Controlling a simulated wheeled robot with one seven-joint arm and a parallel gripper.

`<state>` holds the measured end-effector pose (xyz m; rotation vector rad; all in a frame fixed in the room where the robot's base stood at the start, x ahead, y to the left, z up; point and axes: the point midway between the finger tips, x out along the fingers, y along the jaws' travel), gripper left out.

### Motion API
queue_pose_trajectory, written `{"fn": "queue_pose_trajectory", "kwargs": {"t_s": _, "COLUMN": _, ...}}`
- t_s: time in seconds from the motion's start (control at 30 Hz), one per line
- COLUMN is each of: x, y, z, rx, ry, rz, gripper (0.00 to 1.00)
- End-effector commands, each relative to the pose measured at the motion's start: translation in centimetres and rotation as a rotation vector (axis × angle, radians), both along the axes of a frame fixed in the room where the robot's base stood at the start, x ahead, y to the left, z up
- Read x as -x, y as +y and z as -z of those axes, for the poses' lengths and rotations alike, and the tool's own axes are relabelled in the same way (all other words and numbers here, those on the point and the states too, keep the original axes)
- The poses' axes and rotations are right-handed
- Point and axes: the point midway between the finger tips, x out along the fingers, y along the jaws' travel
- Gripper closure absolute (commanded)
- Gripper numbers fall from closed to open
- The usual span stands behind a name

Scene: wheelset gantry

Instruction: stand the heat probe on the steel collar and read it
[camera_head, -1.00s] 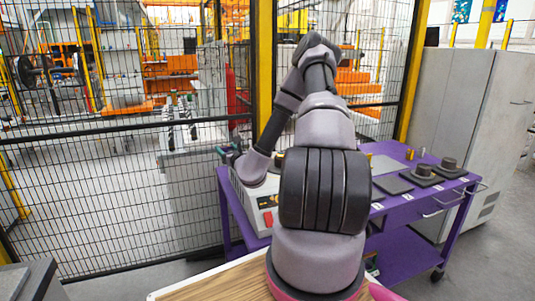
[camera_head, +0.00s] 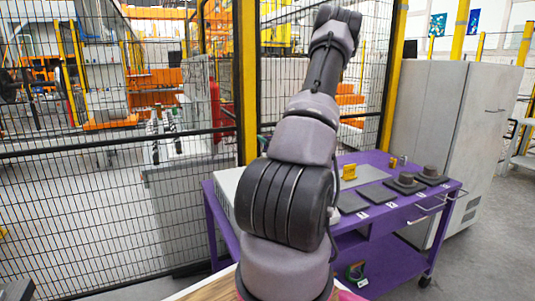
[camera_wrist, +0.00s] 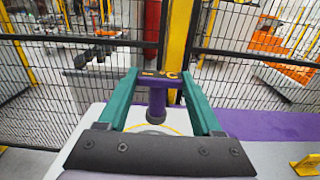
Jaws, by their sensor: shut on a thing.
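In the wrist view my gripper (camera_wrist: 159,78) has two green fingers shut on the heat probe (camera_wrist: 157,103), a dark purple T-shaped tool with small yellow marks on top. The probe hangs upright between the fingers, above a pale surface with a yellow ring mark; I cannot tell how large the gap is. In the head view the gripper and probe are hidden behind my arm. Two dark grey round pieces sit on flat pads on the purple cart: a flanged one (camera_head: 405,181) and another behind it (camera_head: 431,171). I cannot tell which is the steel collar.
The purple cart (camera_head: 362,222) has a pale box (camera_head: 231,184) at its left end, bare dark pads (camera_head: 376,193) and a yellow stand (camera_head: 349,172), also in the wrist view (camera_wrist: 307,165). A mesh fence (camera_head: 100,200) stands behind; a grey cabinet (camera_head: 450,120) is at right.

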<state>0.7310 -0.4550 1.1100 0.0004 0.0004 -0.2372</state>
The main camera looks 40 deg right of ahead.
Motion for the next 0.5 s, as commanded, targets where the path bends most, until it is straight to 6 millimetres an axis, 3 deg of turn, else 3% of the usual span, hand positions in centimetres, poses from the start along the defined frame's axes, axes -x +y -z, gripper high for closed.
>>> {"fn": "queue_pose_trajectory", "kwargs": {"t_s": 0.33, "x": 0.0, "y": 0.0, "z": 4.2, "rx": -0.003, "ry": 0.0, "rz": 0.001, "gripper": 0.92}}
{"fn": "queue_pose_trajectory", "kwargs": {"t_s": 0.5, "x": -0.1, "y": 0.1, "z": 5.1, "rx": 0.001, "ry": -0.002, "rz": -0.001, "gripper": 0.92}}
